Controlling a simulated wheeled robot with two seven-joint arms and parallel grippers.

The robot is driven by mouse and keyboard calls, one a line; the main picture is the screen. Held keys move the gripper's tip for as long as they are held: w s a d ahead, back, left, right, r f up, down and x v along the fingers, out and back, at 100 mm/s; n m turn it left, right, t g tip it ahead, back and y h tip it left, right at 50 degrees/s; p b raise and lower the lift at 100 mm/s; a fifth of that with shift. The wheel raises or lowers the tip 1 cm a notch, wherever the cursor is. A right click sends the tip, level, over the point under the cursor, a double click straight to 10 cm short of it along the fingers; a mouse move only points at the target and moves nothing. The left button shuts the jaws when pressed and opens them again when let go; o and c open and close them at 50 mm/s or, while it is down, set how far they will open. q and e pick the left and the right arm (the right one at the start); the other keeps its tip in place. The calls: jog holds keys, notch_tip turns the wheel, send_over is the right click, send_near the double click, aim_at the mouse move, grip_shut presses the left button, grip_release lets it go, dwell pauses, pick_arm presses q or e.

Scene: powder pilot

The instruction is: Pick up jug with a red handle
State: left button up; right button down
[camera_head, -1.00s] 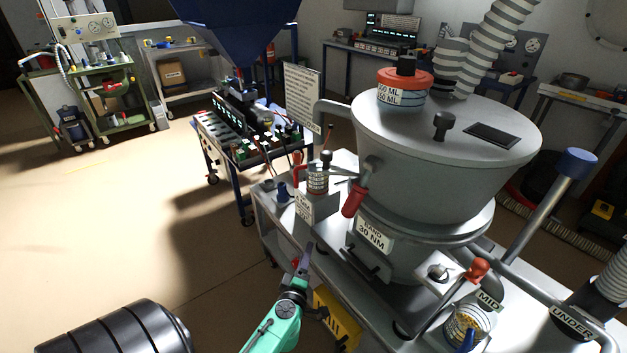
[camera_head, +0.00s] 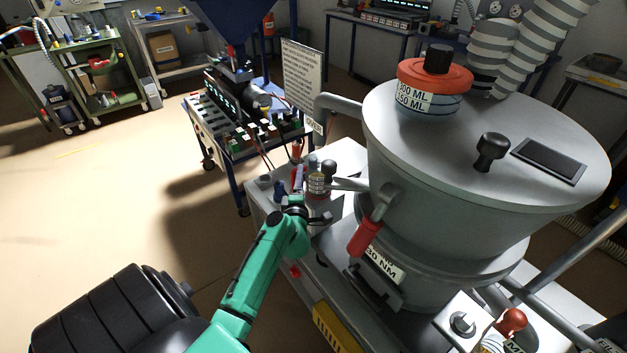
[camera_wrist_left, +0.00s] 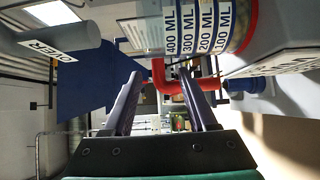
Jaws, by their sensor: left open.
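The jug (camera_head: 316,184) is a small clear vessel with a red handle (camera_head: 297,151), standing on the bench beside the big grey hopper. It is partly hidden by my left gripper (camera_head: 304,172), which is at its handle side. In the left wrist view the jug (camera_wrist_left: 207,28) shows volume marks from 100 to 400 ML. Its red handle (camera_wrist_left: 188,84) reaches in front of and between the open fingers of my left gripper (camera_wrist_left: 160,78). The fingers are not closed on it. Whether they touch it cannot be told. My right gripper is not in view.
The grey hopper (camera_head: 455,175) with a red-handled lever (camera_head: 364,238) stands close to the right of the jug. A red-lidded container (camera_head: 432,88) sits on top. A cart with wired equipment (camera_head: 240,125) stands behind.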

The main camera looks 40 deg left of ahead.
pick_arm(q)
jog(key=x, duration=0.4)
jog(key=shift+a+r+b, duration=0.1)
jog(key=shift+b, duration=0.2)
jog(key=shift+w+a, duration=0.1)
jog(key=shift+w, duration=0.05)
jog(key=c, duration=0.8)
grip_shut()
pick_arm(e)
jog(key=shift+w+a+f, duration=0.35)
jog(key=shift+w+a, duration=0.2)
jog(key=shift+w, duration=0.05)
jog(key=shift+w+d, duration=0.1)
